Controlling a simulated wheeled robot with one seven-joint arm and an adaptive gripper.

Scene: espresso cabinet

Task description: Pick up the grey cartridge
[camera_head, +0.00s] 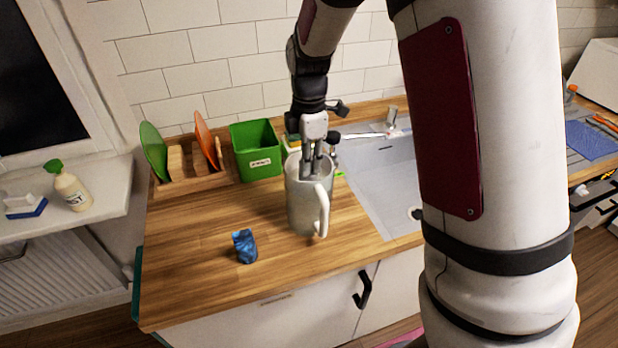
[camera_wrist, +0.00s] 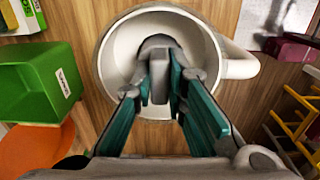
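A large white mug (camera_head: 302,212) stands upright on the wooden counter. My gripper (camera_head: 312,158) points down into its mouth. In the wrist view the mug (camera_wrist: 112,60) surrounds my fingertips (camera_wrist: 162,78), and its handle is at the right. A grey rounded piece (camera_wrist: 158,42) shows inside the mug at the fingertips; it may be the grey cartridge, partly hidden by the fingers. Grey also fills the narrow gap between the teal-sided fingers. I cannot tell whether they grip it or only flank it. The mug wall hides the fingertips in the head view.
A green bin (camera_head: 257,150) stands behind and left of the mug, beside a wooden rack (camera_head: 190,180) with plates. A crumpled blue item (camera_head: 244,246) lies in front at the left. The sink (camera_head: 375,180) is to the right. The left front counter is mostly clear.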

